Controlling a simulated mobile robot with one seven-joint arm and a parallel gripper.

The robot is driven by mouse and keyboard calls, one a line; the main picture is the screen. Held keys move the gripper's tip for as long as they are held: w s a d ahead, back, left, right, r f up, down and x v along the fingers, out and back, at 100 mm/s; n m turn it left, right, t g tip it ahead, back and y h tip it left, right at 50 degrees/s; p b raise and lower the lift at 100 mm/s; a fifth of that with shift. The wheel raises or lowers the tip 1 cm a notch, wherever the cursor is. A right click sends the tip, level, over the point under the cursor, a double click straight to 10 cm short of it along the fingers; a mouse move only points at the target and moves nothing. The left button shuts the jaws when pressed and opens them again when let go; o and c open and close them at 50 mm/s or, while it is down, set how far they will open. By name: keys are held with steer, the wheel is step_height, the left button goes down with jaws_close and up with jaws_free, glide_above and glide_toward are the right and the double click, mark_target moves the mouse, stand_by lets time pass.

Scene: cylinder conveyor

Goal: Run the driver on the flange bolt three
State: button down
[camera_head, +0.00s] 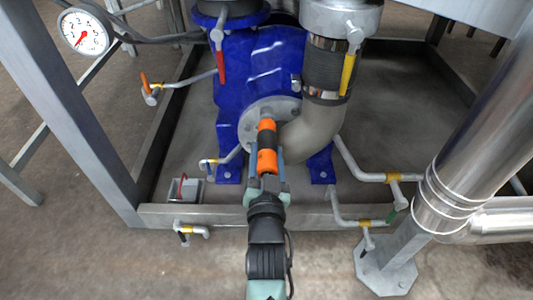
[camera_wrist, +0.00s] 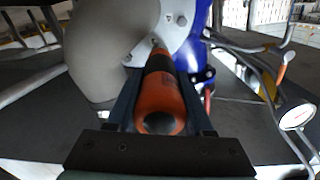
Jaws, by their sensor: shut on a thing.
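My gripper (camera_head: 266,172) is shut on an orange and black driver (camera_head: 267,142), which points away from me toward the pump. In the wrist view the driver (camera_wrist: 161,102) lies between the two dark fingers of my gripper (camera_wrist: 163,108), its round rear end facing the camera. The grey flange (camera_head: 258,118) sits on the blue pump (camera_head: 262,62) and carries several bolts. The flange also shows in the wrist view (camera_wrist: 181,24). The driver's tip is at or close to a bolt on the flange's lower part; I cannot tell whether they touch, nor which bolt is number three.
A grey curved pipe (camera_head: 312,133) bends close to the right of the driver. Thin pipes with valve handles stand on both sides. A steel frame bar (camera_head: 170,216) runs in front, and a shiny pipe (camera_head: 458,150) stands at right. A gauge (camera_head: 84,32) is upper left.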

mark_target(266, 167)
steer(key=shift+r, duration=0.25)
steer(key=shift+s+p, duration=1.05)
steer(key=shift+s, duration=0.6)
